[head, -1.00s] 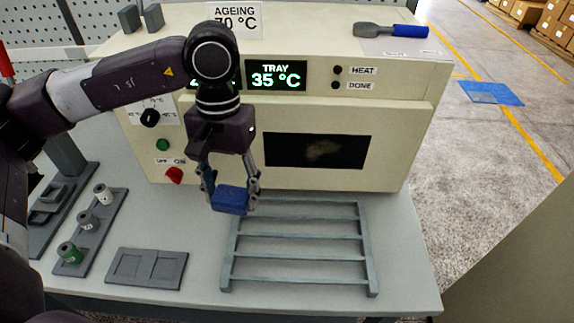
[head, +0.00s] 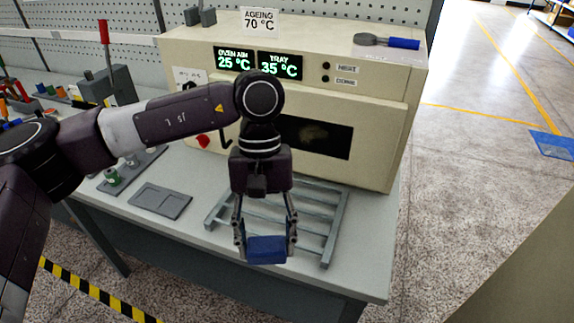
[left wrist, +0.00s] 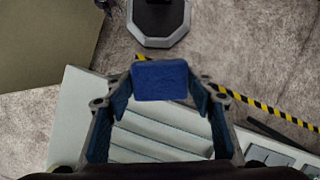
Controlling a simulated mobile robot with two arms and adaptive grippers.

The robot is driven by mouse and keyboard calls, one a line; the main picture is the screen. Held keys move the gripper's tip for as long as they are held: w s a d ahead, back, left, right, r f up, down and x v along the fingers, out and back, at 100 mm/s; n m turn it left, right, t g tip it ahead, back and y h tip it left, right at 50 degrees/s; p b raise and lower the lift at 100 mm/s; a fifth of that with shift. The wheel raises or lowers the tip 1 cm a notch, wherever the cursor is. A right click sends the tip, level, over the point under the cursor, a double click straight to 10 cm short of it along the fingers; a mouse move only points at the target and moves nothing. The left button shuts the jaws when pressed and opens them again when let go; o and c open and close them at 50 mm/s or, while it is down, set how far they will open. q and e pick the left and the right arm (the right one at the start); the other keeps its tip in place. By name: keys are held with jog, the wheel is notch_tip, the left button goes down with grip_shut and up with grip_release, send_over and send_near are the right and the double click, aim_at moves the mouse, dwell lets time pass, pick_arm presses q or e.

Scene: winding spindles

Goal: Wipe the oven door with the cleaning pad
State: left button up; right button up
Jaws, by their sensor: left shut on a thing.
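The cream oven (head: 385,105) stands at the back of the bench. Its door with a dark window (head: 318,138) faces the front, and my left arm covers part of the door's left side. My left gripper (head: 266,240) is shut on the blue cleaning pad (head: 267,250) and holds it in front of the rack, apart from the door. The pad also shows between the fingers in the left wrist view (left wrist: 160,80). My right gripper is not in view.
A grey-blue rack (head: 330,225) lies on the bench (head: 372,270) before the oven. A blue-handled tool (head: 402,43) rests on the oven top. Open floor lies to the right.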

pick_arm(q)
jog(key=w+d+r+n+g+h+b, duration=0.1)
jog(key=d+r+n+h, duration=0.2)
jog(key=d, duration=0.4)
jog(key=w+d+r+n+g+h, duration=0.2)
jog(key=d+n, duration=0.2)
jog(key=d, duration=0.4)
jog(key=w+d+r+n+t+h+b, duration=0.15)
jog(key=w+r+n+t+h, duration=0.35)
jog(key=w+n+t+h, duration=0.55)
jog(key=w+a+f+n+t+y+b, duration=0.2)
jog(key=w+a+f+n+t+y, duration=0.9)
jog(key=a+n+t, duration=0.35)
jog(key=shift+m+h, duration=0.4)
jog(key=shift+h, duration=0.15)
jog(key=shift+w+d+f+b, duration=0.2)
jog(key=shift+w+d+b, duration=0.2)
jog(key=shift+w, duration=0.65)
jog(key=shift+w+d+f+b, duration=0.3)
jog(key=shift+w+d, duration=0.15)
jog(key=shift+w, duration=0.65)
jog(key=shift+w+d+f+b, duration=0.15)
jog(key=shift+w+d+b, duration=0.25)
jog(key=shift+w, duration=0.65)
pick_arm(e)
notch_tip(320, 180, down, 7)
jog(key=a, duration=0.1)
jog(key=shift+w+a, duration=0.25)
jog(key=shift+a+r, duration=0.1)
